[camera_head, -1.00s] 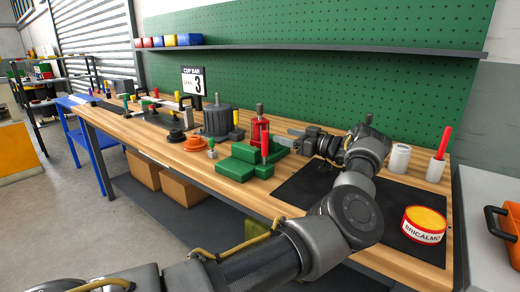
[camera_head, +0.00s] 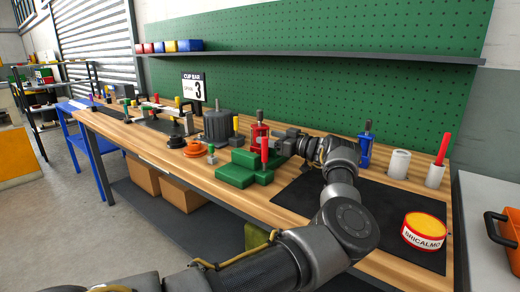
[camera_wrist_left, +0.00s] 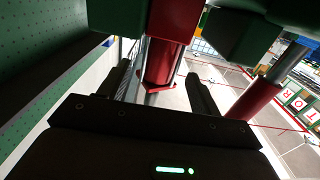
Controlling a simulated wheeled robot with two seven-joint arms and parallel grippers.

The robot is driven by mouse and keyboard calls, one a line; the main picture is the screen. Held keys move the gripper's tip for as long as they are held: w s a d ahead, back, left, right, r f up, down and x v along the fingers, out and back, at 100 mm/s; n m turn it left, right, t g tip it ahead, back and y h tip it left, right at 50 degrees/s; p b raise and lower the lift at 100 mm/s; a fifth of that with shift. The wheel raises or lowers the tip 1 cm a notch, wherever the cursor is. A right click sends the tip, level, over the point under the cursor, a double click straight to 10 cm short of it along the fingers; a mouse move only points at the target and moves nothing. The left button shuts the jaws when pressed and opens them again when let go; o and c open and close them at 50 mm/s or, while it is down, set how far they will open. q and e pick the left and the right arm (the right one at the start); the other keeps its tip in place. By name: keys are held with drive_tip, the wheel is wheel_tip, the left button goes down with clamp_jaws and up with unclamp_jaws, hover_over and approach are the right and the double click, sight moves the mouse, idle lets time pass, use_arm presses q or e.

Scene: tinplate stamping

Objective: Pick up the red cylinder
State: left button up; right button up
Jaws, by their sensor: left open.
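A green stepped fixture (camera_head: 236,176) stands on the bench and carries two red upright parts. One red cylinder (camera_head: 259,131) is at the back; a thinner red cylinder (camera_head: 265,152) stands in front. My left gripper (camera_head: 279,140) is right beside them, coming from the right. In the left wrist view its open fingers (camera_wrist_left: 162,82) sit either side of a red cylinder (camera_wrist_left: 174,35) on a metal rod; I cannot tell whether they touch it. A second red cylinder (camera_wrist_left: 254,98) on a rod lies outside the right finger. My right gripper is not in view.
A blue upright tool (camera_head: 365,148) stands behind my arm. A dark mat (camera_head: 300,197) bears a red-and-yellow tin (camera_head: 424,231). A grey motor-like part (camera_head: 218,125) and orange discs (camera_head: 194,149) are left of the fixture.

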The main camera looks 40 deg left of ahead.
sight(261, 134)
use_arm(q)
drive_tip(key=a, duration=0.4)
drive_tip(key=shift+a+r, duration=0.1)
drive_tip(key=shift+a, duration=0.25)
clamp_jaws()
drive_tip(key=shift+r, duration=0.1)
